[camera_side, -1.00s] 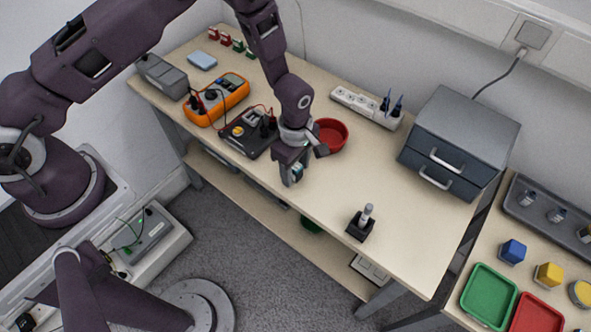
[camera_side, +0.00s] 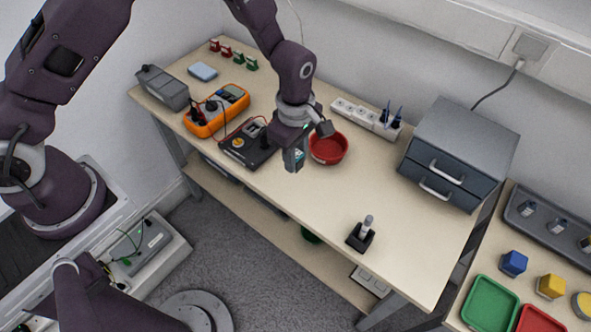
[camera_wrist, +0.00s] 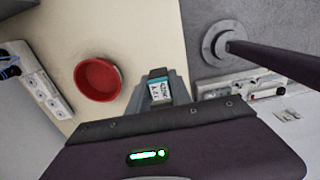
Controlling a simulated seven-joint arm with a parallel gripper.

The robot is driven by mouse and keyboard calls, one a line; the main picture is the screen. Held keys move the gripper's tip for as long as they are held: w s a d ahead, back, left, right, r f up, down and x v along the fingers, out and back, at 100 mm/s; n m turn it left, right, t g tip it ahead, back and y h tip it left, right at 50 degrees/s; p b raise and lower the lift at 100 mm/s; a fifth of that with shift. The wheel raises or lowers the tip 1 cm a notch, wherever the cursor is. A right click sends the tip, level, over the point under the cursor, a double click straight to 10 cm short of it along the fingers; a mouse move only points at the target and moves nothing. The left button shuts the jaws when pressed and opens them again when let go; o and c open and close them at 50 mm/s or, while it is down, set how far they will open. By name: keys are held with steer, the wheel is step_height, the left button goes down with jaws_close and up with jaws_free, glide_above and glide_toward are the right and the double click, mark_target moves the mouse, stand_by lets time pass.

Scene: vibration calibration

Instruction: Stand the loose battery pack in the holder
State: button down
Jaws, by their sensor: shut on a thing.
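My gripper (camera_side: 294,164) is shut on a small battery pack with a white and teal label. In the wrist view the pack (camera_wrist: 160,90) shows between the grey fingers, which hide much of it. In the side view the gripper is above the bench, near its front edge, just left of the red bowl. A small black stand (camera_side: 360,239) with an upright grey-white cylinder (camera_side: 367,223) in it is at the bench front, right of and apart from my gripper. I cannot tell whether this stand is the holder.
The red bowl (camera_side: 328,148) is close to my gripper. A black device (camera_side: 247,148) with leads and an orange meter (camera_side: 217,111) lie to its left. A power strip (camera_side: 366,117) and a grey drawer cabinet (camera_side: 460,155) are behind and right.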

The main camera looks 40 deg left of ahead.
steer(key=w+a+r, duration=0.1)
steer(key=w+a, duration=0.4)
steer(key=a, duration=0.6)
glide_toward(253, 130)
steer(key=shift+d+f, duration=0.1)
steer(key=shift+f, duration=1.6)
steer(key=shift+f, duration=1)
steer(key=c, duration=0.7)
jaws_free()
steer(key=shift+r, duration=4)
